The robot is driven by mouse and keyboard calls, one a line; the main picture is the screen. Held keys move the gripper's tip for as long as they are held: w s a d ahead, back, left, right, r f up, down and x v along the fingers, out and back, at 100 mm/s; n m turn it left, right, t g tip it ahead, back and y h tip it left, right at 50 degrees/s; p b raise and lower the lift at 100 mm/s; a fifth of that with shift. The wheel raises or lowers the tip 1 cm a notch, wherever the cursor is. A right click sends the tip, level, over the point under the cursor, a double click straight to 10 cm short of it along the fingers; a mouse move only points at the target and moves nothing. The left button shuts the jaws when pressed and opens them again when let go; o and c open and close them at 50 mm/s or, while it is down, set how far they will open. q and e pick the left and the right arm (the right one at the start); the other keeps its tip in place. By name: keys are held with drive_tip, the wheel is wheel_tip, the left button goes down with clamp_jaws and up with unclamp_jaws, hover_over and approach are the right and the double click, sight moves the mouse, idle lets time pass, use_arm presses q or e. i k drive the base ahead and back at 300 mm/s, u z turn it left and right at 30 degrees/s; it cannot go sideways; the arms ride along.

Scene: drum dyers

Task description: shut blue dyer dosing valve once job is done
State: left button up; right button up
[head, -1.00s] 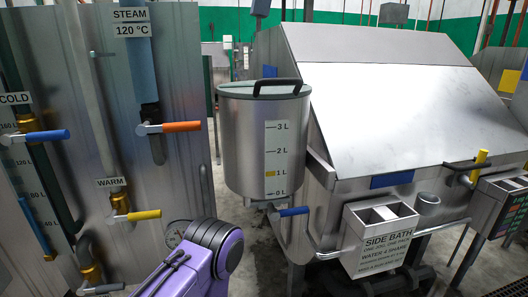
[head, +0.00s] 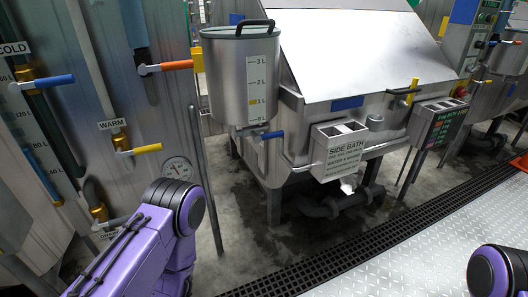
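The dosing tank (head: 236,85) is a steel cylinder with a lid, a black handle on top and a scale from 0 to 3 L; a yellow mark sits at 1 L. Below it is the dosing valve, whose blue lever (head: 272,135) points right, roughly level. It is attached in front of the steel dyer (head: 365,60), which has blue plates. My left arm shows as purple links at the lower left, and part of my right arm shows at the lower right edge. Neither gripper is visible, and nothing of mine touches the valve.
A side bath box (head: 338,150) hangs on the dyer. A thin post (head: 207,190) stands before the tank. Grating (head: 330,262) and plate floor lie in front.

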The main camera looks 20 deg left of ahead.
sight(256, 138)
drive_tip(key=u, duration=0.2)
drive_tip(key=k, duration=0.35)
drive_tip(key=z, duration=1.25)
drive_tip(key=i, duration=1.5)
drive_tip(key=u, duration=0.65)
